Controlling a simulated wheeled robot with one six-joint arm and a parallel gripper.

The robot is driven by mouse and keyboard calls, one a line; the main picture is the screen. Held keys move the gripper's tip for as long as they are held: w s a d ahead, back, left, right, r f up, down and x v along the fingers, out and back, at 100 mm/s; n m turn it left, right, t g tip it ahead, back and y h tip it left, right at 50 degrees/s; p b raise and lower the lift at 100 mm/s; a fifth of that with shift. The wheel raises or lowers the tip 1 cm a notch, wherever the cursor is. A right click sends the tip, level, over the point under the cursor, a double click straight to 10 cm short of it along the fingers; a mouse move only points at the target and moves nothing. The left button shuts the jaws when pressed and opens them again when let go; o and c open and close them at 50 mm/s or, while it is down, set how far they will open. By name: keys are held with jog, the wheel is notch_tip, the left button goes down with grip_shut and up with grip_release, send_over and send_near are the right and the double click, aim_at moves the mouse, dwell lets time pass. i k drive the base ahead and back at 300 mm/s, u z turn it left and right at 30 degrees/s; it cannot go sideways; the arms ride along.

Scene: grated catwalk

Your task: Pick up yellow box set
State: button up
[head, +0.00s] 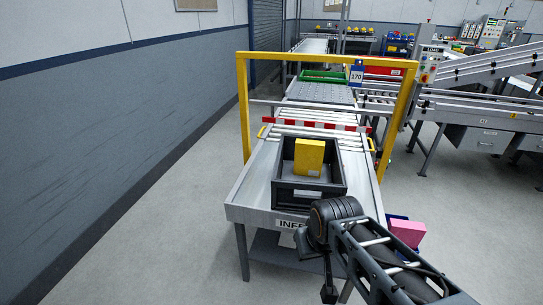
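A yellow box (309,156) stands upright inside a dark grey open tote (311,192). The tote sits at the near end of a roller conveyor table (255,196). I cannot tell whether the yellow box is one piece or several. My arm reaches in from the lower right. My gripper (329,292) hangs at the end of the arm, low in front of the table's near edge and apart from the yellow box. It is small and dark here, and its fingers do not show clearly.
A yellow frame (244,105) with a "170" sign spans the conveyor behind the tote. A red and white striped bar (313,124) crosses there. A pink box (407,231) sits in a blue bin at the right. A wall (100,150) runs along the left, with clear floor beside it.

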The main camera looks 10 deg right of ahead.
aim_at(308, 154)
jog(key=u, duration=0.15)
jog(key=i, duration=1.3)
jog(key=z, duration=0.55)
